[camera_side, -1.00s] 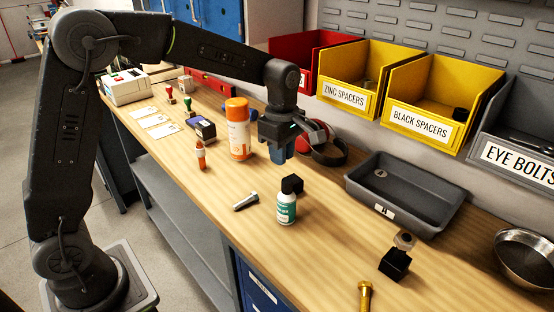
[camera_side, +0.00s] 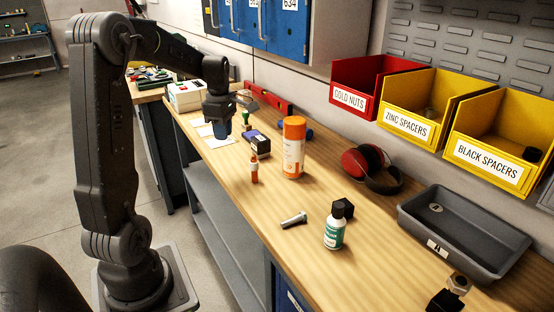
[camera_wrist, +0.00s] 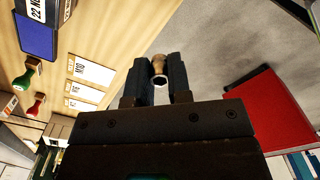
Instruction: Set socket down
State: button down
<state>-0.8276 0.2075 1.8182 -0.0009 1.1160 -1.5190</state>
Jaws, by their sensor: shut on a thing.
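My gripper (camera_side: 222,128) hangs over the cards near the left edge of the workbench. In the wrist view its two dark fingers (camera_wrist: 159,82) are shut on a small tan, metallic socket (camera_wrist: 159,67) with a dark opening at its near end. In the side view the socket cannot be made out behind the fingers. Three white labelled cards (camera_wrist: 92,71) lie on the bench to the left of the fingers in the wrist view. One white card (camera_side: 217,143) shows beneath the gripper in the side view, partly covered by it.
A blue-and-black box (camera_side: 258,143), a green-handled stamp (camera_side: 245,118) and an orange-capped bottle (camera_side: 293,148) stand to the right. A white device (camera_side: 187,95) is behind. Grey floor (camera_wrist: 215,50) shows past the bench edge in the wrist view.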

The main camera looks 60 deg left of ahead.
send_near(276, 159)
jog(key=shift+w+f, duration=0.2)
jog(key=shift+f, duration=3.3)
jog(key=shift+f, duration=0.3)
jog(key=c, duration=1.1)
grip_release()
jog(key=shift+s+f, duration=0.15)
jog(key=shift+f, duration=0.1)
jog(key=shift+o, duration=0.2)
